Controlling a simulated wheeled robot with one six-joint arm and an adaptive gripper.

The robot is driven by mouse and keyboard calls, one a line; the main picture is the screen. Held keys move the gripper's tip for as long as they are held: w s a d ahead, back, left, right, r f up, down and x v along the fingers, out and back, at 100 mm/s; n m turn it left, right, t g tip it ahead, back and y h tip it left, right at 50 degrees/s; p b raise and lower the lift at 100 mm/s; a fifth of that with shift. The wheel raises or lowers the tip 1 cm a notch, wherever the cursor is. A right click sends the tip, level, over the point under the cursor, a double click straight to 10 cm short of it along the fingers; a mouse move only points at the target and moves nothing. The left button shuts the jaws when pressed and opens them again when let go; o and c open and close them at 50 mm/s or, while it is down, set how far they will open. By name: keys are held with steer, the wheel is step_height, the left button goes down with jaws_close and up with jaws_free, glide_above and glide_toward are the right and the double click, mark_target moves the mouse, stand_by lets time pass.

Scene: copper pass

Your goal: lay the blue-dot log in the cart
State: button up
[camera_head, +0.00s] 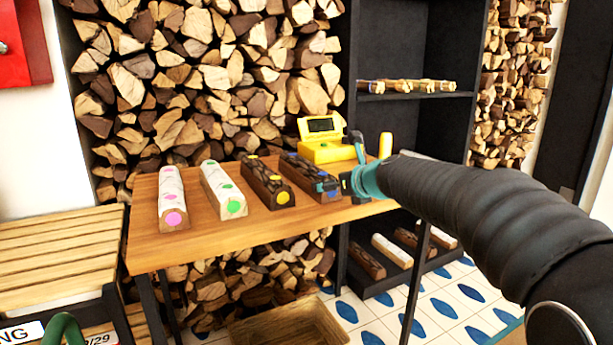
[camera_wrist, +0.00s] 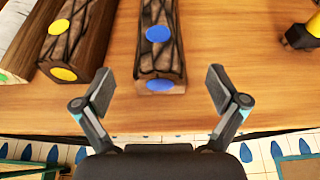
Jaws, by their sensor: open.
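The blue-dot log (camera_head: 311,178) is dark-barked with blue dots and lies on the wooden table, rightmost of the row. In the wrist view its near end (camera_wrist: 160,65) shows centred between my fingers, with a gap on both sides. My gripper (camera_head: 352,166) is open and empty at the log's right end in the head view; it also shows in the wrist view (camera_wrist: 161,88). I cannot tell whether the fingers are at the log's height or above it. A wooden open-topped box (camera_head: 285,325) stands low in front of the table; I cannot tell whether it is the cart.
A yellow-dot log (camera_head: 268,184), a green-dot log (camera_head: 222,190) and a pink-dot log (camera_head: 173,200) lie on the table (camera_head: 205,238) to the left. A yellow device (camera_head: 322,141) stands behind. A slatted wooden bench (camera_head: 60,240) is at far left. Logs lie on a low shelf underneath.

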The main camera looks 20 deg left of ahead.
mark_target(306, 173)
steer(key=shift+x, duration=3.55)
steer(key=shift+r, duration=0.15)
jaws_close()
